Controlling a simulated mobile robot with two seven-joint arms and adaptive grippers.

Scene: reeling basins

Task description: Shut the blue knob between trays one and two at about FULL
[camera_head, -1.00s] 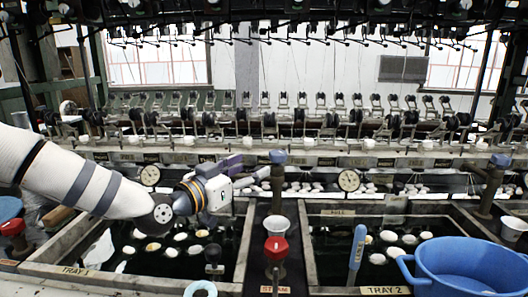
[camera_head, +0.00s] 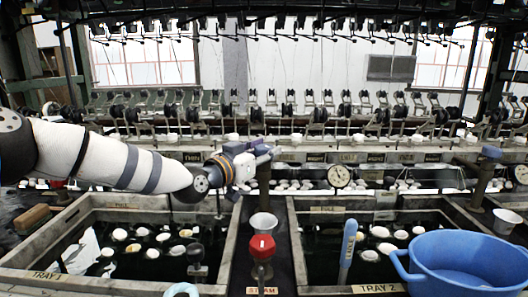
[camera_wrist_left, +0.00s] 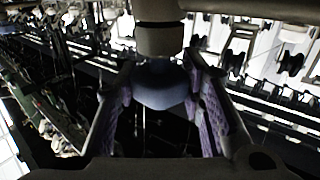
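The blue knob (camera_wrist_left: 162,86) sits between the two purple-lined fingers of my left gripper (camera_wrist_left: 160,98) in the left wrist view. The fingers lie on either side of it, very close; I cannot tell whether they touch it. In the head view the left gripper (camera_head: 262,154) is at the top of the dark post (camera_head: 264,186) between tray one (camera_head: 75,214) and tray two (camera_head: 300,250), and it largely hides the knob. My right gripper is not in view.
A red knob (camera_head: 262,246) and a white cup (camera_head: 263,223) stand in front of the post, between the trays. A large blue basin (camera_head: 465,262) is at the lower right. A round gauge (camera_head: 339,176) is behind tray two. Reeling machinery spans the back.

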